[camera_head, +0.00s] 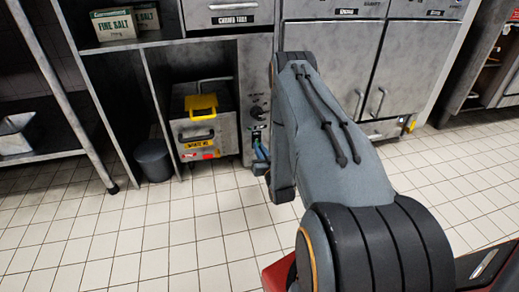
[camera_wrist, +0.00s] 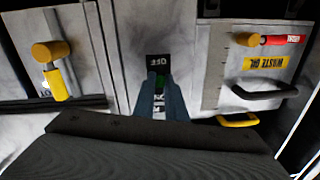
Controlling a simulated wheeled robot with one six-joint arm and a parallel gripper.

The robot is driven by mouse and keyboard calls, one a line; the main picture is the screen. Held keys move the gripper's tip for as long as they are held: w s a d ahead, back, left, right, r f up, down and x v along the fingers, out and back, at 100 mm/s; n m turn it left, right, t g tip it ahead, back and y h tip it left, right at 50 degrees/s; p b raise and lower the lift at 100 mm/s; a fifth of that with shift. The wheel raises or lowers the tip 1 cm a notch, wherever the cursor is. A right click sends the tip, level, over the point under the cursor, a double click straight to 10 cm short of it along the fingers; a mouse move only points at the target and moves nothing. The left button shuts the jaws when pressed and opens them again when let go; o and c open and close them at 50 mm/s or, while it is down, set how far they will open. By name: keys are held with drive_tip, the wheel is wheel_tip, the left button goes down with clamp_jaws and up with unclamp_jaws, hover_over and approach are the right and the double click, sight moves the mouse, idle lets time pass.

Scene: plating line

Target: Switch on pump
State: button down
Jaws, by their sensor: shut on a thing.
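The pump switch (camera_wrist: 159,84) shows as a small dark green piece on the narrow grey panel, in the middle of the wrist view. My gripper (camera_wrist: 160,80) has its blue-grey fingers pointed at the panel and shut on the switch from both sides. A black OFF label (camera_wrist: 158,63), upside down in this view, sits just beyond the fingertips. Another label shows partly between the fingers and is hard to read. In the head view my gripper (camera_head: 261,152) is low at the panel, beside the waste oil unit, and my arm hides part of it; the switch cannot be made out there.
The waste oil unit (camera_head: 208,133), with its black handle and yellow parts, stands left of the panel; it also shows in the wrist view (camera_wrist: 250,82). A yellow-handled valve (camera_wrist: 56,70) is on the other side. A dark bin (camera_head: 153,160) stands further left. The tiled floor (camera_head: 150,240) is clear.

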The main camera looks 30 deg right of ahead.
sight(257, 141)
drive_tip(key=shift+r+p, duration=0.2)
drive_tip(key=shift+p, duration=0.25)
wheel_tip(257, 141, up, 3)
drive_tip(key=g+y+p, duration=0.1)
drive_tip(key=g+p, duration=0.4)
drive_tip(key=p, duration=0.5)
drive_tip(key=shift+w+f+g, duration=0.1)
drive_tip(key=shift+f+g, duration=0.05)
drive_tip(key=shift+g, duration=0.15)
drive_tip(key=shift+w+g+y+p, duration=0.15)
drive_tip(key=shift+g+y+p, duration=0.25)
drive_tip(key=shift+g+p, duration=0.5)
drive_tip(key=c, duration=1.8)
unclamp_jaws()
drive_tip(key=shift+r, duration=0.2)
